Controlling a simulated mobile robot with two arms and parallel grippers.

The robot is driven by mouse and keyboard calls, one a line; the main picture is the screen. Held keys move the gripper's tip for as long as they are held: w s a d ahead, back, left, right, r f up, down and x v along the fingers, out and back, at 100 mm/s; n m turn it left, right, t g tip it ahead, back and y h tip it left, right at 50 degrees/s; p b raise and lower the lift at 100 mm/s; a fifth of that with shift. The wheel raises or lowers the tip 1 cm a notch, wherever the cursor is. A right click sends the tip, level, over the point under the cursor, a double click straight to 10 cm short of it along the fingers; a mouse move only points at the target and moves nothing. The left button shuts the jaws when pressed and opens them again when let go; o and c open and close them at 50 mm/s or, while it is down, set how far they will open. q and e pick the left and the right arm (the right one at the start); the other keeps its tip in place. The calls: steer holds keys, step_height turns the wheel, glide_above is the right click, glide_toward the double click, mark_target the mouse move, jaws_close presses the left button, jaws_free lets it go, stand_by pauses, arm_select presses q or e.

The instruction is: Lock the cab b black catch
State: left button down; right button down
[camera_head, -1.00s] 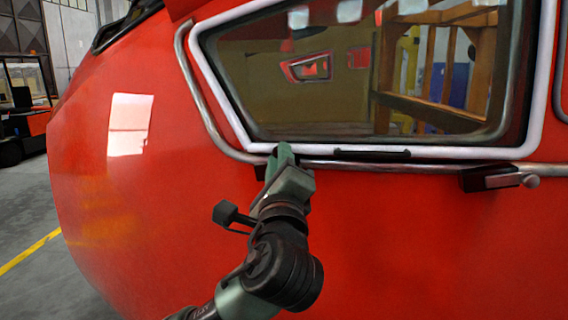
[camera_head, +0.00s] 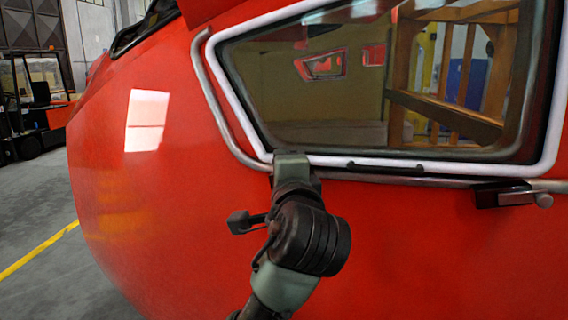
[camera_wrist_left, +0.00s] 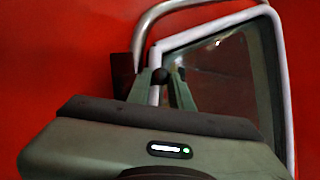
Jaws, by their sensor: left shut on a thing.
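My left gripper (camera_head: 290,158) is at the lower left corner of the white-framed window on the red nosecone (camera_head: 170,230). In the left wrist view, the gripper (camera_wrist_left: 160,88) has its fingers close on either side of a small dark round knob (camera_wrist_left: 159,76), shut on it. A black catch block (camera_wrist_left: 122,75) sits just left of the fingers, beside the metal rail. In the head view the gripper hides this catch. The lever's angle cannot be told. My right gripper is not in view.
A second catch (camera_head: 505,194), a black block with a silver lever, sits under the window's lower right. A metal rail (camera_head: 212,92) curves around the window frame (camera_head: 232,95). A black handle (camera_head: 385,168) lies along its bottom edge. Open floor (camera_head: 45,215) is at left.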

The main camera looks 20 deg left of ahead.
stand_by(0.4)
arm_select(q)
steer(key=c, duration=1.3)
jaws_free()
steer(key=shift+a, duration=0.1)
steer(key=shift+o, duration=0.2)
steer(key=b+v, duration=0.3)
steer(key=v, duration=0.5)
steer(key=shift+a, duration=0.1)
